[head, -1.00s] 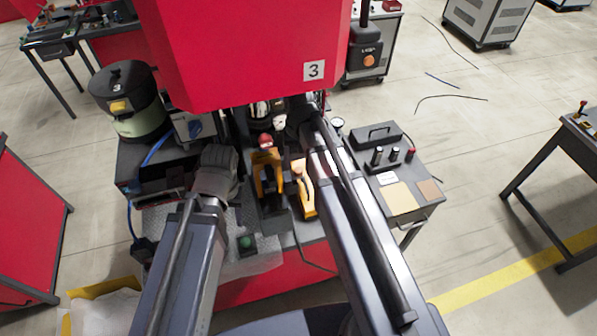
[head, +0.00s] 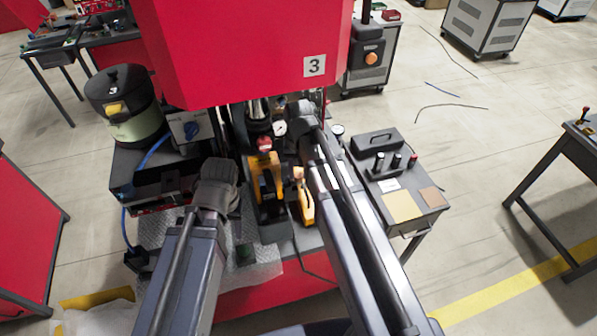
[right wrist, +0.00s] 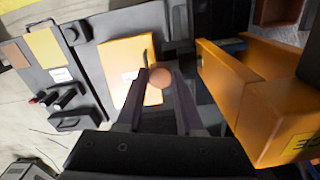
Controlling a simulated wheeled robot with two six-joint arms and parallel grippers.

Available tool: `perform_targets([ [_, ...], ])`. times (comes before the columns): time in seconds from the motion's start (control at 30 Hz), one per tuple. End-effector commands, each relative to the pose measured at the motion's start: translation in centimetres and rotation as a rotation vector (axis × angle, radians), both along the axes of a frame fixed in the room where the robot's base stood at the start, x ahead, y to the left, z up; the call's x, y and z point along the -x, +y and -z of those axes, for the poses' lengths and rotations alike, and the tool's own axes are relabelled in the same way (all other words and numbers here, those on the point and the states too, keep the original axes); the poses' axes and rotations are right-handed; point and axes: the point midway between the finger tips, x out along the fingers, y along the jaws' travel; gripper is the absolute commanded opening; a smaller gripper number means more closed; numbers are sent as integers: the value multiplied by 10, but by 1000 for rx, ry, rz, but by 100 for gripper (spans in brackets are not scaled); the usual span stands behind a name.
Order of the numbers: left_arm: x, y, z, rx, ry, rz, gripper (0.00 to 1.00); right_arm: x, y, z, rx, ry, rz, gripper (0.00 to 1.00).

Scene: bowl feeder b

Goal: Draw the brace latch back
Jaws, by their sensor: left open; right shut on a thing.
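The brace latch appears to be the part with a round brown knob (right wrist: 160,74) beside a yellow-orange block (right wrist: 130,72). In the right wrist view my right gripper (right wrist: 161,80) is shut on the knob, one dark finger on each side. In the head view the knob (head: 298,173) shows above the yellow-orange block (head: 306,207); my right wrist and arm partly cover this area. A larger orange bracket (right wrist: 240,95) stands to the right in the wrist view. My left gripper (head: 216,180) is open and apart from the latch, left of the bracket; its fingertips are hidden.
A red cabinet (head: 240,50) marked 3 overhangs the work area. A dark bowl-like pot (head: 120,100) stands at left. A grey side table (head: 400,190) with a black case and small knobs is at right. A gauge (head: 279,128) is near the bracket.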

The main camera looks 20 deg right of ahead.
Motion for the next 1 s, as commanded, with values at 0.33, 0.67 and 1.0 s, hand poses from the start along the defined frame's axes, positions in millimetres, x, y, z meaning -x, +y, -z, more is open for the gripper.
perform_targets([
  [0.33, 0, 0, 0, 0, 0, 0, 50, 0, 0, 0, 0, 0, 0, 0],
  [0.67, 0, 0, 0, 0, 0, 0, 50, 0, 0, 0, 0, 0, 0, 0],
  [1.0, 0, 0, 0, 0, 0, 0, 50, 0, 0, 0, 0, 0, 0, 0],
])
